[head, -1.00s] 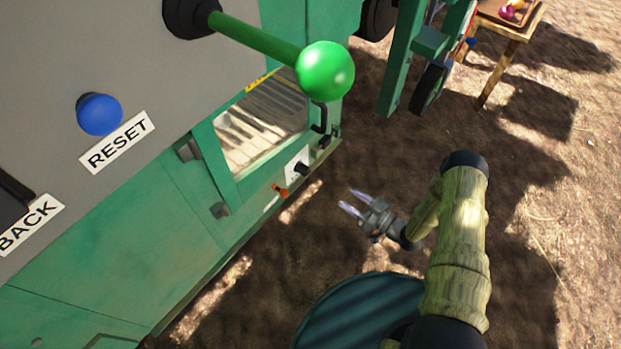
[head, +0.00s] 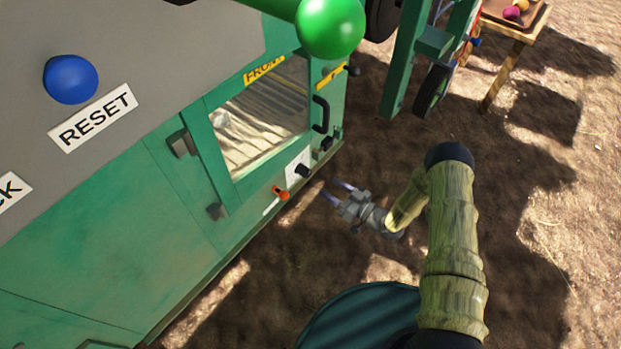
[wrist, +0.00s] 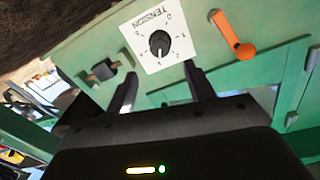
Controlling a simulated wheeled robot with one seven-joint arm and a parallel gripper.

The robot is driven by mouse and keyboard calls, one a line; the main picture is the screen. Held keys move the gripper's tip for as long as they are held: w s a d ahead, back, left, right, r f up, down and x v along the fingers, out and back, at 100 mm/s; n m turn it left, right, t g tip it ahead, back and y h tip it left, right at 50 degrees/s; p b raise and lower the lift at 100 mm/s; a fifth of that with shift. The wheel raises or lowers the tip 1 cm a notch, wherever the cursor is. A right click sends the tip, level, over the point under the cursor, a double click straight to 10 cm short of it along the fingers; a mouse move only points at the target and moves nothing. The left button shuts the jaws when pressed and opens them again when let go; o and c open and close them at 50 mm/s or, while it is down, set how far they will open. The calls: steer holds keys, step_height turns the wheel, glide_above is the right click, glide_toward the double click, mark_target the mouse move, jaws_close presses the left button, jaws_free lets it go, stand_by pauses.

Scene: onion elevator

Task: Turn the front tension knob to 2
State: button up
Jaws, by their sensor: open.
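The tension knob is black and sits on a white square plate marked TENSION with a ring of digits. It shows in the head view (head: 303,170), low on the green machine's side, and in the wrist view (wrist: 159,44), upside down. A pale mark shows on the knob, but I cannot tell which digit it points at. My gripper (head: 338,190) is open and empty, to the right of the knob in the head view. In the wrist view its two fingers (wrist: 160,70) point toward the plate, one to each side below the knob, apart from it.
An orange lever (head: 281,193) sits beside the plate; it also shows in the wrist view (wrist: 232,35). A black handle (head: 320,114) and a window with a yellow FRONT label (head: 264,70) are above. A blue RESET button (head: 70,79) is upper left. Bare ground lies right.

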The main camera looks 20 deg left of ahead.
mark_target(309, 174)
steer(key=b+x, duration=0.4)
steer(key=x, duration=0.4)
steer(key=shift+w+a+f, duration=0.15)
steer(key=shift+w+a, duration=0.1)
steer(key=shift+a, duration=0.4)
steer(key=shift+c, duration=0.3)
steer(key=c, duration=0.9)
